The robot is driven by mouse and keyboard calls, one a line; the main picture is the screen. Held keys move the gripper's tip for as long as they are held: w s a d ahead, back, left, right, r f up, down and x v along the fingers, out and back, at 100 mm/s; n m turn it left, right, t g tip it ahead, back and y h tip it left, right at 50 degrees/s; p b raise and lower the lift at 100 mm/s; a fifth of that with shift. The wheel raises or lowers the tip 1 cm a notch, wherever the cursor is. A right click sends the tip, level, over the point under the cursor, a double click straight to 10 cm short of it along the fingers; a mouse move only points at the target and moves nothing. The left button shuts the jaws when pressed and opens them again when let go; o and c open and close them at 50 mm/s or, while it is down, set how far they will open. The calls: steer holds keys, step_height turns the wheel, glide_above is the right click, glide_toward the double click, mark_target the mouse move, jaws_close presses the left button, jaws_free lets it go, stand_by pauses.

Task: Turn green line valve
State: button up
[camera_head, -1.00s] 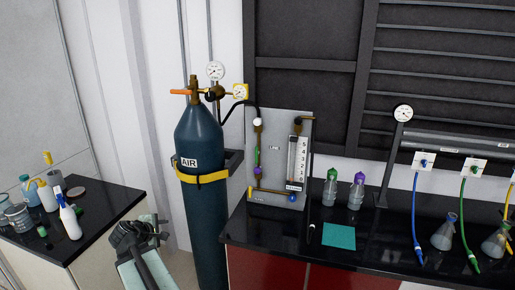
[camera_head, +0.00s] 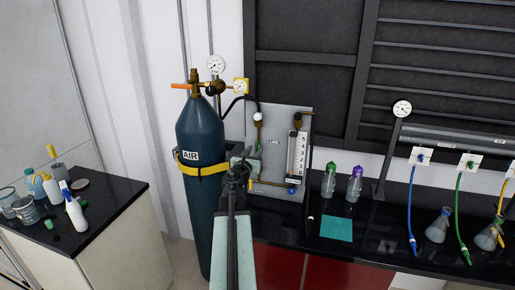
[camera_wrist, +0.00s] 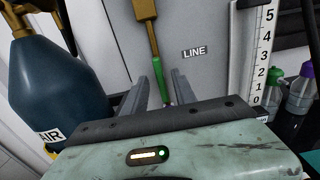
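A grey panel marked LINE (camera_head: 279,125) stands behind the bench and also shows in the wrist view (camera_wrist: 205,25). Its left side carries a thin green tube (camera_wrist: 161,85) below a brass fitting (camera_wrist: 143,10). My gripper (camera_head: 238,170) is in front of the panel's lower left, by the cylinder. In the wrist view its two fingers (camera_wrist: 166,68) are apart, with the green tube seen between them; contact cannot be told. A green hose (camera_head: 459,215) hangs from a green-handled wall valve (camera_head: 468,162) at the right.
A blue AIR cylinder (camera_head: 199,220) with a yellow strap stands just left of my gripper. Two bottles (camera_head: 354,184) and a teal mat (camera_head: 336,228) are on the black bench. A blue hose (camera_head: 411,210) and flasks (camera_head: 438,225) are farther right. A side table (camera_head: 100,225) holds several bottles.

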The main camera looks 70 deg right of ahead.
mark_target(257, 149)
steer(key=d, duration=0.3)
steer(key=shift+w+d, duration=0.15)
steer(key=shift+d, duration=0.15)
jaws_close()
steer(key=shift+m, duration=0.4)
steer(key=m, duration=0.3)
steer(key=shift+s+a+f+m, duration=0.1)
steer(key=shift+s+m, duration=0.1)
steer(key=shift+m, duration=0.1)
steer(key=shift+s+f+m+b, duration=0.1)
steer(key=shift+m+b, duration=0.05)
steer(key=shift+m, duration=2.1)
steer(key=shift+s+f+m+b, duration=0.1)
steer(key=shift+f+m+b, duration=0.05)
steer(key=shift+m, duration=2.15)
steer(key=shift+s+f+m+b, duration=0.1)
steer(key=shift+m+b, duration=0.05)
steer(key=shift+m, duration=2.1)
jaws_free()
